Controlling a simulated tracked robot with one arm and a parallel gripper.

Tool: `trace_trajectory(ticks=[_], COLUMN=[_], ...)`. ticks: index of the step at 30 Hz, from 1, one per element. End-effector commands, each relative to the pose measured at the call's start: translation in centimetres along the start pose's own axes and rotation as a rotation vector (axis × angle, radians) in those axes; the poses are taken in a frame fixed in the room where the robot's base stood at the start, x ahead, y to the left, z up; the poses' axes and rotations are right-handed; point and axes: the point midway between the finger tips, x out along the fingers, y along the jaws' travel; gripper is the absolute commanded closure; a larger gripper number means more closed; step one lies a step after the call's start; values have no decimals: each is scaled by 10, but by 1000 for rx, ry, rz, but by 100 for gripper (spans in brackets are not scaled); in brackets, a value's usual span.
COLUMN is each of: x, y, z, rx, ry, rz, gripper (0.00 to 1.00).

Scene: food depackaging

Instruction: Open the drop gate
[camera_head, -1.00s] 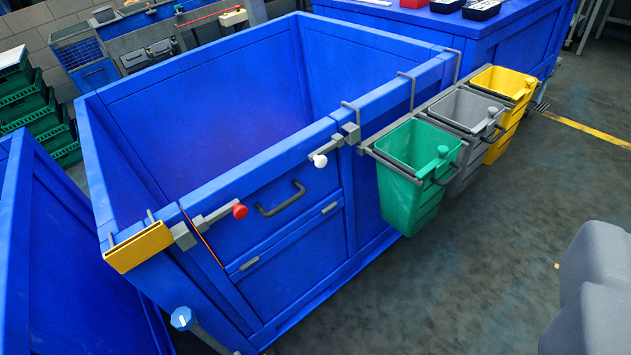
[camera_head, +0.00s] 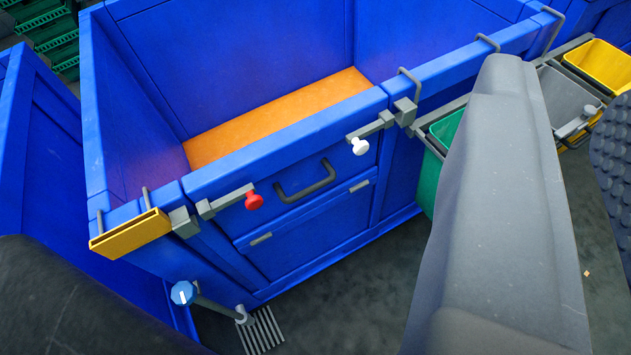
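The drop gate (camera_head: 285,215) is a blue panel in the front wall of a large blue bin (camera_head: 105,150). It stands upright and looks closed. It carries a dark grey handle (camera_head: 305,181). A latch with a red knob (camera_head: 254,201) sits at its upper left, and a latch with a white knob (camera_head: 360,146) at its upper right. My gripper (camera_head: 560,110) is at the right, close to the camera. A long grey finger and a dark textured pad show with a gap between them. Neither touches the gate.
An orange surface (camera_head: 285,110) shows inside the bin. Green (camera_head: 428,185), grey (camera_head: 570,95) and yellow (camera_head: 604,64) buckets hang at the right.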

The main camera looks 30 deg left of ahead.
Motion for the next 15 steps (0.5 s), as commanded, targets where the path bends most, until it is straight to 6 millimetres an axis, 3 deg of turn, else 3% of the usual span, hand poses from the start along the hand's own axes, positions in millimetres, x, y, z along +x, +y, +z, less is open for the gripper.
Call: trace_trajectory(ticks=[4, 7, 11, 15], x=[5, 25, 75, 142], y=[2, 10, 17, 37], z=[0, 1, 8, 25], rx=[-14, -76, -257, -536], ry=[0, 3, 3, 7], rz=[7, 33, 90, 132], gripper=[80, 80, 80, 80])
